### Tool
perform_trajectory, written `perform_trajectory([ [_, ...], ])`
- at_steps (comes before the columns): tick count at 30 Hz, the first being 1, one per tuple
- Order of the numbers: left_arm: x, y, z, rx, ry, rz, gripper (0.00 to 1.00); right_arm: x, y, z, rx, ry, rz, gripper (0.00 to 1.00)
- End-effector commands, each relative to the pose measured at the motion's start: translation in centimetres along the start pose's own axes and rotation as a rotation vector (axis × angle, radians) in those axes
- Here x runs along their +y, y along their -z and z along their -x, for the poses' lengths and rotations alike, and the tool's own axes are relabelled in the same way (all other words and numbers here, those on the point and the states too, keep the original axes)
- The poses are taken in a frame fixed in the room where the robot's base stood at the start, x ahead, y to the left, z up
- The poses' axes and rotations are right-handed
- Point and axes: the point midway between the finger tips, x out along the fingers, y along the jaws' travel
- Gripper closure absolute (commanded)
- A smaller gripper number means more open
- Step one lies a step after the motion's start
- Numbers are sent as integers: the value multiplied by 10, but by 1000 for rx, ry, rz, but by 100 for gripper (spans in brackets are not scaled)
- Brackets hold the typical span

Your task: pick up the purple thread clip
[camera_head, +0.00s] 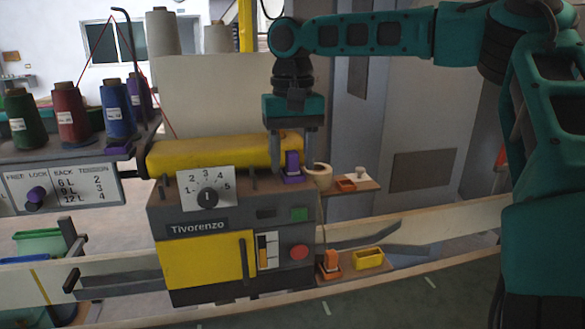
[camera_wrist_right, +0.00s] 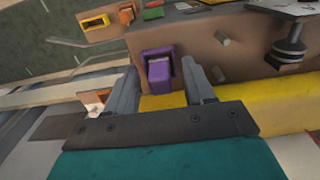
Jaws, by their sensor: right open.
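The purple thread clip (camera_head: 292,161) stands upright in a small purple holder (camera_head: 291,180) on top of the grey machine, near its right end. In the right wrist view the purple clip (camera_wrist_right: 159,73) sits inside the purple holder (camera_wrist_right: 143,55), between my fingers. My right gripper (camera_head: 293,168) points down over it, open, with one finger on each side. The right wrist view also shows the open gripper (camera_wrist_right: 163,75) with a gap between the fingers and the clip. I cannot tell whether the fingertips touch the holder. My left gripper is not in view.
A yellow roller (camera_head: 205,154) lies just behind the holder. A dial plate (camera_head: 207,189) stands to its left. A white ring (camera_head: 319,175) is close on the right. Thread spools (camera_head: 117,110) stand far left.

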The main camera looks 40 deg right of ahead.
Motion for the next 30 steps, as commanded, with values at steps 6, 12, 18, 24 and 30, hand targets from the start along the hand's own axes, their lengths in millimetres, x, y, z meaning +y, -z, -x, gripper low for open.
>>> perform_trajectory([
  [6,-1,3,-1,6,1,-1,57,0,0,0,0,0,0,52],
  [12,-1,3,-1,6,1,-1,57,0,0,0,1,0,0,71],
  [18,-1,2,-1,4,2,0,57,0,0,1,1,0,0,90],
  [24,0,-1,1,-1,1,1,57,0,0,1,1,0,0,100],
  [30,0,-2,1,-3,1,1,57,0,0,2,2,0,0,100],
])
